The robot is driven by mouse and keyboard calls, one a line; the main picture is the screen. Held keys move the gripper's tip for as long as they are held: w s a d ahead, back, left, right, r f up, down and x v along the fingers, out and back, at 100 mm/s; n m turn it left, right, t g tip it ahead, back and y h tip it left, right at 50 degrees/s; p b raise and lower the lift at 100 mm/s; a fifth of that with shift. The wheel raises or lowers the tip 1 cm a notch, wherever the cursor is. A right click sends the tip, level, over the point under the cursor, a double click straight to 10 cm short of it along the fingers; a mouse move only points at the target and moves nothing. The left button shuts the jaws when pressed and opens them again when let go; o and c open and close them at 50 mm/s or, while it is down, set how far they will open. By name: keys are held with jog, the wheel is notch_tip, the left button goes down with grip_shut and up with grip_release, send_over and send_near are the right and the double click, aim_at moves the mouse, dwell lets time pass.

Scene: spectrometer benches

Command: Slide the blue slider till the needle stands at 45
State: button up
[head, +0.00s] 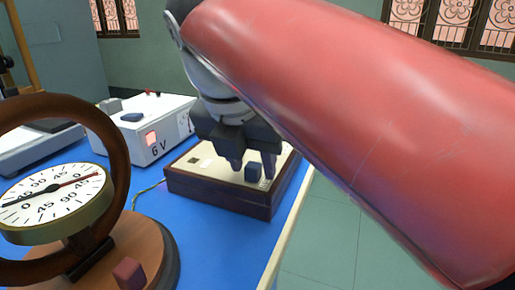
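The blue slider (253,172) is a small dark blue block on the cream top of a low wooden box (225,195). My gripper (252,170) points down over the box. Its fingers are apart, one to each side of the slider as seen here; I cannot tell whether they touch it. The round dial (60,203) at the left has a needle (55,188) with a red end pointing to the upper right and a dark end pointing left. The numbers are small and slanted, so I cannot read the exact value.
The dial sits inside a brown ring (120,150) on a round wooden base (140,245) with a reddish block (129,273). The blue table top (215,245) is clear in front of the wooden box. The table's edge is at right.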

grip_shut()
jog(key=w+p, duration=0.1)
jog(key=w+d+p, duration=0.1)
jog(key=w, duration=0.1)
jog(key=w+p, duration=0.1)
jog(key=w, duration=0.1)
jog(key=shift+d+r, duration=0.2)
jog(key=shift+d, duration=0.2)
jog(key=shift+w+f, duration=0.15)
jog(key=shift+o, duration=0.8)
grip_release()
